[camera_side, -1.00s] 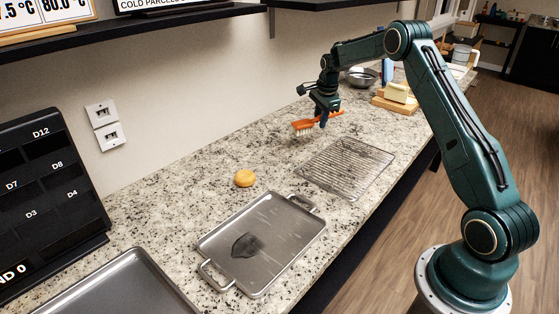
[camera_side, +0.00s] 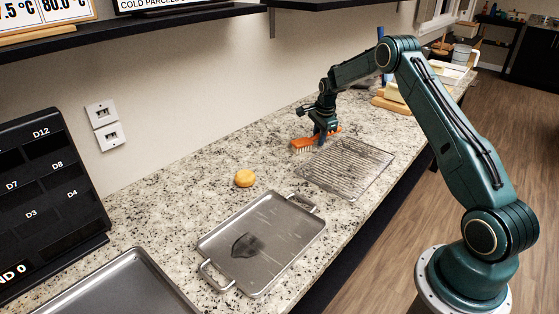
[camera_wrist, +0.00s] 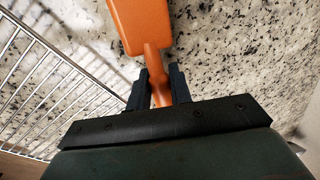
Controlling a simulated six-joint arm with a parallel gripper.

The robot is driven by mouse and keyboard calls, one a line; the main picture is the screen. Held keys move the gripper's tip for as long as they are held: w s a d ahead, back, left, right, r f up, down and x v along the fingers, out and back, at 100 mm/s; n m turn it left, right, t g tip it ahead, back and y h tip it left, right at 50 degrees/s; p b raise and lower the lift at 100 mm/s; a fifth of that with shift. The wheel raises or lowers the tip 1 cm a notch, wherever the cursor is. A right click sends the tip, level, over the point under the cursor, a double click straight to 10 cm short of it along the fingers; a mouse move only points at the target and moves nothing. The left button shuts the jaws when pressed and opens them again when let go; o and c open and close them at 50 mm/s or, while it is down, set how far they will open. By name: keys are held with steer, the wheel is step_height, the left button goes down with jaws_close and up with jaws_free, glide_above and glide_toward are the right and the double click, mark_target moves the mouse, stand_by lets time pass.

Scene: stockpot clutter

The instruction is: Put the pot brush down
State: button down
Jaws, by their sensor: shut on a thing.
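The pot brush (camera_side: 303,145) has an orange body and pale bristles that point down. In the side view it is low, at or just above the granite counter, beside the wire rack's far left corner; I cannot tell whether the bristles touch. My gripper (camera_side: 322,138) is shut on its handle from above. In the wrist view, the two dark fingers of my gripper (camera_wrist: 160,88) sit on either side of the narrow part of the orange brush (camera_wrist: 140,25). The handle's end is mostly hidden by my gripper.
A wire rack (camera_side: 347,168) lies right beside the brush. A metal tray with handles (camera_side: 290,250) and a yellow round item (camera_side: 245,178) are nearer. Another tray (camera_side: 125,285) is front left. The counter left of the brush is clear.

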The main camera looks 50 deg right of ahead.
steer(key=shift+f, duration=0.1)
steer(key=c, duration=1.3)
jaws_free()
steer(key=shift+o, duration=0.2)
step_height(320, 180, up, 12)
steer(key=s+a, duration=0.1)
steer(key=s, duration=0.1)
steer(key=shift+a, duration=0.15)
